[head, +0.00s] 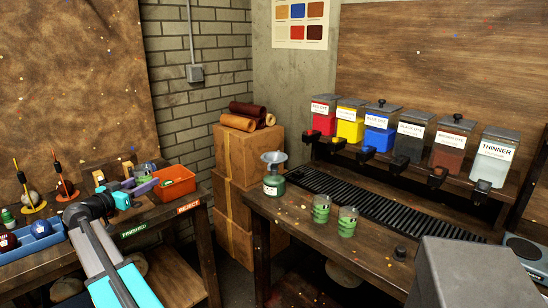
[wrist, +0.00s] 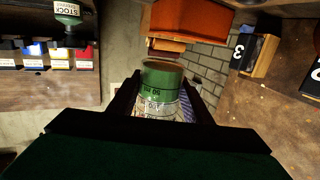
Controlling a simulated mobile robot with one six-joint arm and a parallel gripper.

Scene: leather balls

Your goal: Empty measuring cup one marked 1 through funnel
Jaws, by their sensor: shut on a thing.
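My gripper (head: 142,187) is over the left bench at the head view's left, shut on a green-filled measuring cup (wrist: 160,82). In the wrist view, which looks upside down, the cup sits between the two dark fingers. Its green part is toward the picture's top, its clear part toward the bottom, so it looks roughly upright. I cannot read its number. The grey funnel (head: 274,157) sits on the green stock bottle (head: 273,184) at the right bench's left end. The bottle also shows in the wrist view (wrist: 67,12), apart from the cup.
Two green-filled cups (head: 321,209) (head: 347,222) stand on the right bench (head: 290,225), near the funnel. An orange bin (head: 175,182) is beside my gripper. Dye dispensers (head: 382,130) line the back above a black grate (head: 370,200). Stacked boxes (head: 245,160) stand between the benches.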

